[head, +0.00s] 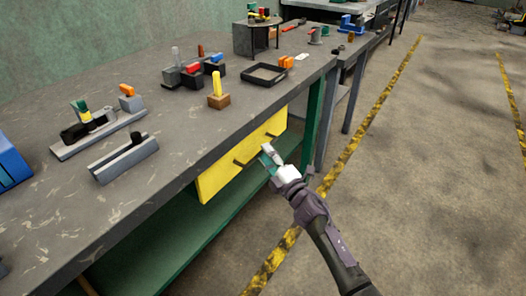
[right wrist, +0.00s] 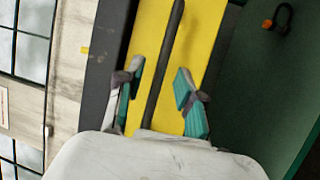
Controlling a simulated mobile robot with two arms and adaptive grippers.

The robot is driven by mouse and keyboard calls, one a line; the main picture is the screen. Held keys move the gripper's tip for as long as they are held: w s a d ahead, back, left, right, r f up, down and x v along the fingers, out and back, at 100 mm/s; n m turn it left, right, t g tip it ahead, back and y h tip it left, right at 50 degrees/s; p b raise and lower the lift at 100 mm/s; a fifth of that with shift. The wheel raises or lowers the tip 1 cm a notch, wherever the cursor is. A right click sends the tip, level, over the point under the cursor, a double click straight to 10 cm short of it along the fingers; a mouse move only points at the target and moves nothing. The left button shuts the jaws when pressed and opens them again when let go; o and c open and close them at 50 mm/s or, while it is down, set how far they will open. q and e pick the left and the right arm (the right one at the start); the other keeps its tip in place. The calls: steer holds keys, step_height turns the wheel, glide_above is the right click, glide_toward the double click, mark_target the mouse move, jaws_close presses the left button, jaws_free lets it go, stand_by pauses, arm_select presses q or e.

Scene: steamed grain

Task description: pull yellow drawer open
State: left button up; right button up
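The yellow drawer (head: 222,178) hangs under the front edge of the workbench, its front close beneath the tabletop. A long dark bar handle (head: 246,157) runs along its front. My right gripper (head: 270,154) is at the handle's right part. In the right wrist view the yellow front (right wrist: 207,30) fills the middle, and the handle (right wrist: 165,70) passes between the two teal-padded fingers (right wrist: 162,95). The fingers are spread, with a visible gap on each side of the bar. My left gripper is not in view.
The workbench top (head: 185,140) holds a black tray (head: 265,76), a wooden block with a yellow peg (head: 218,97) and grey fixtures (head: 125,158). A green shelf (head: 165,235) lies below the drawer. The floor (head: 430,170) in front is clear.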

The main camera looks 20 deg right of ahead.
steer(key=shift+x, duration=1.15)
jaws_close()
